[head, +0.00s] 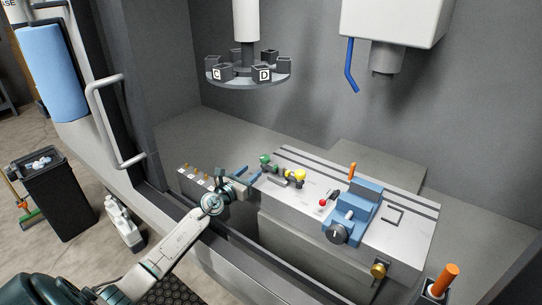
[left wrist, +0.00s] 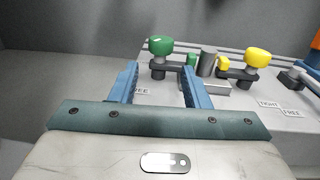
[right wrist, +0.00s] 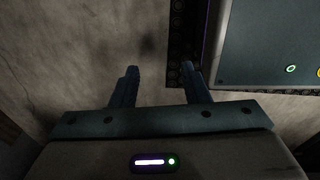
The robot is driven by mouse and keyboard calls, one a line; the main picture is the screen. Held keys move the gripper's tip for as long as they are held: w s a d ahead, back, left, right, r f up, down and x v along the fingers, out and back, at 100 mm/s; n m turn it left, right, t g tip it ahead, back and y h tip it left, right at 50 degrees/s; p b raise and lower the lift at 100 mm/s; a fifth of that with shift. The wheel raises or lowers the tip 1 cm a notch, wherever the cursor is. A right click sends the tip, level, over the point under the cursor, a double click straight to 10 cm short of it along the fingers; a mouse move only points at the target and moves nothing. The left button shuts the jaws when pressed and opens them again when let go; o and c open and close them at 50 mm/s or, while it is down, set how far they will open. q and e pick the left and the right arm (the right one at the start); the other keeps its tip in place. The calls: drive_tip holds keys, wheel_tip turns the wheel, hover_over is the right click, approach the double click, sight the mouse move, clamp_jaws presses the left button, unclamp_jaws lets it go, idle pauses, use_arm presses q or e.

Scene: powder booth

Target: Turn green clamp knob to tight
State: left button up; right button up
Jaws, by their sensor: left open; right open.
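The green clamp knob (head: 265,159) stands at the back left of the machine table, on a dark clamp arm. In the left wrist view the green knob (left wrist: 161,45) shows just beyond and between my left fingertips, apart from them. My left gripper (head: 250,171) is open and empty, close in front of the knob. A partly covered label reading "REE" (left wrist: 141,91) shows by the left finger; a tight label for this knob cannot be seen. My right gripper (right wrist: 160,68) is open and empty over the floor, away from the table.
A yellow clamp knob (head: 300,174) stands right of the green one, with tight and free labels in front. A blue vise (head: 355,209) and red-tipped lever (head: 322,202) are farther right. A tool carousel (head: 248,76) and blue nozzle (head: 351,70) hang above.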

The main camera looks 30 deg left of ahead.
sight(262, 162)
use_arm(q)
drive_tip(key=w, duration=0.1)
drive_tip(key=w+b, duration=0.1)
drive_tip(key=w, duration=0.2)
drive_tip(key=shift+d+r, duration=0.1)
drive_tip(key=shift+r, duration=0.2)
drive_tip(key=w, duration=0.1)
drive_tip(key=w+b, duration=0.1)
drive_tip(key=w, duration=0.2)
drive_tip(key=shift+w+f, duration=0.2)
drive_tip(key=shift+f, duration=0.05)
drive_tip(key=shift+w+r+b, duration=0.1)
drive_tip(key=shift+w+b, duration=0.2)
drive_tip(key=shift+w, duration=0.4)
drive_tip(key=c, duration=0.7)
drive_tip(key=m+h+b, duration=0.2)
drive_tip(key=h+b, duration=0.2)
drive_tip(key=b, duration=0.4)
drive_tip(key=shift+m+g, duration=0.3)
drive_tip(key=shift+h, duration=0.3)
drive_tip(key=shift+r, duration=0.1)
use_arm(e)
wheel_tip(262, 162, down, 11)
drive_tip(key=shift+s+r, duration=0.15)
drive_tip(key=shift+s, duration=0.15)
drive_tip(key=shift+s, duration=0.1)
